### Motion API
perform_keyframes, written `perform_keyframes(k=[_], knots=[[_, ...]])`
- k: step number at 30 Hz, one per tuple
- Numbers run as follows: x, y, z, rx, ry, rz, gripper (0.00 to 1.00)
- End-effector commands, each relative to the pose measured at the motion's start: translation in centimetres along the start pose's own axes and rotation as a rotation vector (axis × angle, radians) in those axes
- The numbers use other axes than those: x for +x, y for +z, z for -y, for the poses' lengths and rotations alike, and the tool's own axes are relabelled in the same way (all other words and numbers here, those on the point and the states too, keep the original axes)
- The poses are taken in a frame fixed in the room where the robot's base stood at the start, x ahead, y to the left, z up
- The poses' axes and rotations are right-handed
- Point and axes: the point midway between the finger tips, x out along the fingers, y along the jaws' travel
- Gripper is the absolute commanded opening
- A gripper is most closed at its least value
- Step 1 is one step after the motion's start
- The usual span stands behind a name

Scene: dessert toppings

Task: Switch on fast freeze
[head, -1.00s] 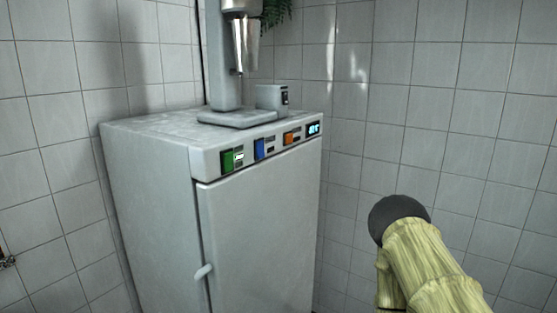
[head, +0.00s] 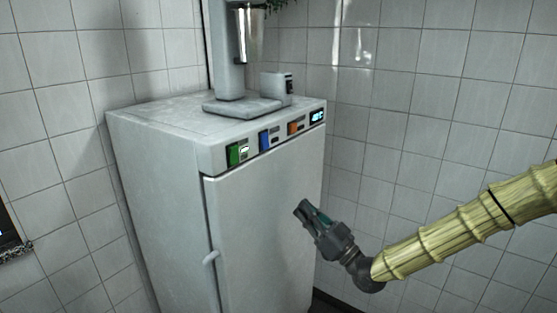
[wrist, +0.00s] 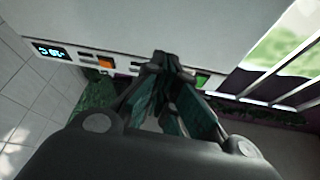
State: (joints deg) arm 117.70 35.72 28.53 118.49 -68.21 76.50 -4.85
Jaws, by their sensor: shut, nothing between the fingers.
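A white freezer cabinet (head: 262,215) stands in the corner with a control strip along its top front edge. The strip carries a green switch (head: 237,154), a blue switch (head: 265,140), an orange switch (head: 294,128) and a lit display (head: 317,117). My gripper (head: 303,209) is shut and empty, in front of the door and lower in the picture than the strip. In the wrist view my gripper (wrist: 165,60) points toward the strip; the orange switch (wrist: 105,63) shows left of the fingertips and the green switch (wrist: 202,80) right. The blue switch is hidden there.
A drink mixer (head: 228,75) with a metal cup stands on top of the cabinet. Tiled walls (head: 420,120) close in behind and to the right.

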Motion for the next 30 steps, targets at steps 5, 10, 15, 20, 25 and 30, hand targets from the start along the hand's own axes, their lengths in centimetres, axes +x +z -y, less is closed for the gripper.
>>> perform_keyframes(k=[5,10,15,20,25,30], knots=[[1.9,-7.5,-0.3,-0.087,-0.084,-0.169,0.0],[2.2,-9.3,-0.2,-0.112,-0.109,-0.214,0.0],[2.2,-9.2,-0.2,-0.112,-0.109,-0.213,0.0],[2.4,-9.3,-0.2,-0.111,-0.109,-0.212,0.0],[3.8,-9.6,0.0,-0.111,-0.11,-0.211,0.0],[6.3,-10.3,0.3,-0.111,-0.109,-0.211,0.0]])
